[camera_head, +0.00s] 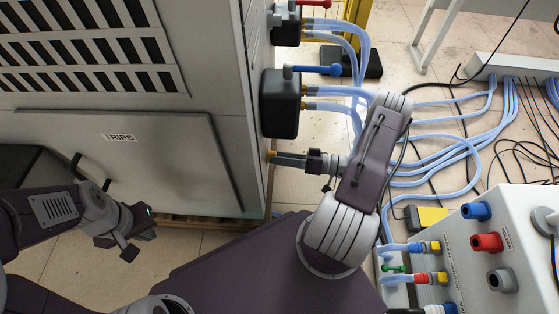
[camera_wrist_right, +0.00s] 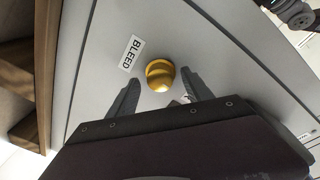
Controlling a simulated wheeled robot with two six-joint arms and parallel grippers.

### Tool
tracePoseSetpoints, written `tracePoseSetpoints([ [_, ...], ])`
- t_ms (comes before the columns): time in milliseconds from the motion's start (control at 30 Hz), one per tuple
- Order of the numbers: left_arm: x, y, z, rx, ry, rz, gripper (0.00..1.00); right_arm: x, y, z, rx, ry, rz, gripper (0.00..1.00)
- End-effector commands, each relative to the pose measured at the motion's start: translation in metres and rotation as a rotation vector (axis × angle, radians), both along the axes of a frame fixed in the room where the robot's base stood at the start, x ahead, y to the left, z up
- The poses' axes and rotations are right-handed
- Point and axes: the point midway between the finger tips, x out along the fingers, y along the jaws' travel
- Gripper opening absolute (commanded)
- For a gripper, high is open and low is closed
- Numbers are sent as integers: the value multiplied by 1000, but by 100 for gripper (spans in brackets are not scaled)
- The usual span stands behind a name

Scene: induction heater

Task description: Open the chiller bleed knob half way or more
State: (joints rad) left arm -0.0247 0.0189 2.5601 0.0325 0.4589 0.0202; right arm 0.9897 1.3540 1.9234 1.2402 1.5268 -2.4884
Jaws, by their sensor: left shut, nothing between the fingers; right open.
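The bleed knob (camera_wrist_right: 160,75) is a round brass-yellow knob on a light grey panel, beside a label reading BLEED (camera_wrist_right: 131,53). It also shows small at the cabinet's side edge in the head view (camera_head: 270,156). My right gripper (camera_wrist_right: 160,84) is open, with one finger on each side of the knob. Contact between fingers and knob cannot be told. In the head view, my right gripper (camera_head: 288,160) points left at the knob. My left gripper (camera_head: 128,252) is shut and empty, low at the left, in front of the cabinet.
The grey cabinet (camera_head: 165,140) carries a TRIPS label. A dark block with a blue-handled valve (camera_head: 318,70) and hoses (camera_head: 335,91) sits just above my right gripper. More blue hoses (camera_head: 440,155) cross the floor at right. A white unit (camera_head: 520,235) with coloured connectors stands lower right.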

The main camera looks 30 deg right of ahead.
Motion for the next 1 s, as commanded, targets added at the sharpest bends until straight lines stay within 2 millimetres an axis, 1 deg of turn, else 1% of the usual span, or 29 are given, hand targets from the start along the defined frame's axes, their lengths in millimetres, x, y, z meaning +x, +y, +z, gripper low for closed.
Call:
tracePoseSetpoints([
  [33,0,0,-3,0,0,0,0,1,2,-1,0,0,1,59],
  [267,0,0,-2,0,0,0,0,2,4,1,1,1,0,59],
  [300,0,0,-2,0,0,0,0,2,4,1,1,1,0,53],
  [367,0,0,-2,0,0,0,0,2,3,1,1,1,0,36],
  [400,0,0,-2,0,0,0,0,2,3,1,1,1,0,25],
  [500,0,0,-2,0,0,0,0,2,3,1,1,1,0,0],
  [767,0,0,3,0,0,0,0,2,3,2,14,23,0,0],
  [1000,0,0,18,0,0,0,0,2,3,5,81,132,0,0],
])
